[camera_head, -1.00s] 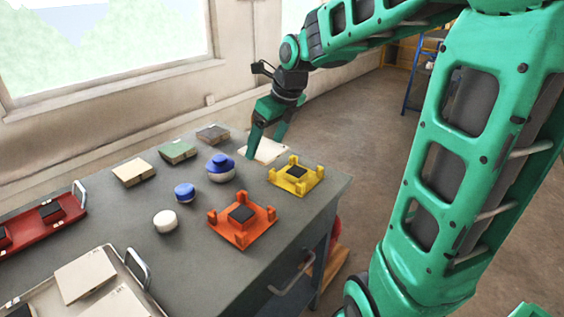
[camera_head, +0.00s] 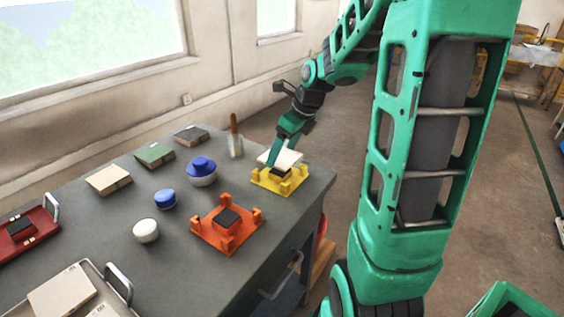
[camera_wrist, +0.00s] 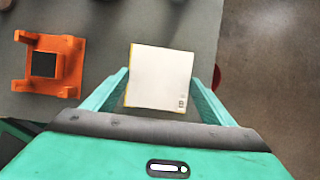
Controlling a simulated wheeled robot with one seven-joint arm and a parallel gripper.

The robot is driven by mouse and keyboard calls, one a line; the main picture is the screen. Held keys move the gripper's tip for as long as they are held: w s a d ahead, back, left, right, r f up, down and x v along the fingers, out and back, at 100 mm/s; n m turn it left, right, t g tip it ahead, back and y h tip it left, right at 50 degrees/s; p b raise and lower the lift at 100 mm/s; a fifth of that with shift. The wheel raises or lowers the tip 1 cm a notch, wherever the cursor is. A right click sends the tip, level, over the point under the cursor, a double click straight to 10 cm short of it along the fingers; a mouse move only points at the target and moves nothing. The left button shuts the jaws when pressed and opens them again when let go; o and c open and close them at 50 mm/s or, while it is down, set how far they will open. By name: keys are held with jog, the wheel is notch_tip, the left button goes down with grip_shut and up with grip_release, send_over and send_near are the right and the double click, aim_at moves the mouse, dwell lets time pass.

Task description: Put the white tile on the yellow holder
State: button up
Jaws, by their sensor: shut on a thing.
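The white tile (camera_head: 281,157) is in the grip of my gripper (camera_head: 274,160), directly over the yellow holder (camera_head: 280,184). The tile looks slightly tilted in the head view, and I cannot tell whether it touches the holder's posts. In the wrist view the tile (camera_wrist: 160,77) lies between the two green fingers of my gripper (camera_wrist: 160,95). It covers nearly all of the yellow holder there; only thin yellow slivers show at its edges.
An orange holder (camera_head: 208,232) with a dark pad stands nearby at the left. A blue-lidded bowl (camera_head: 202,172), a small blue jar (camera_head: 164,199), a white jar (camera_head: 146,231) and several other tiles are on the grey table. A brown-handled tool in a cup (camera_head: 235,146) stands behind.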

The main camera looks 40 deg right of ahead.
aim_at(285, 158)
jog(key=shift+f, duration=2.05)
jog(key=o, duration=1.2)
jog(key=v, duration=1.1)
jog(key=shift+s+a+f+n+g+h, duration=0.25)
jog(key=shift+s+a+f+n+g, duration=0.6)
jog(key=shift+s+n, duration=3.25)
jog(key=shift+s+a+f+n+g+h, duration=0.2)
jog(key=shift+s+a+f+n+g, duration=0.65)
jog(key=shift+s+n, duration=3.25)
jog(key=shift+s+a+f+n+g+h, duration=0.4)
jog(key=shift+s+f+n, duration=0.75)
jog(key=shift+s+n, duration=2.95)
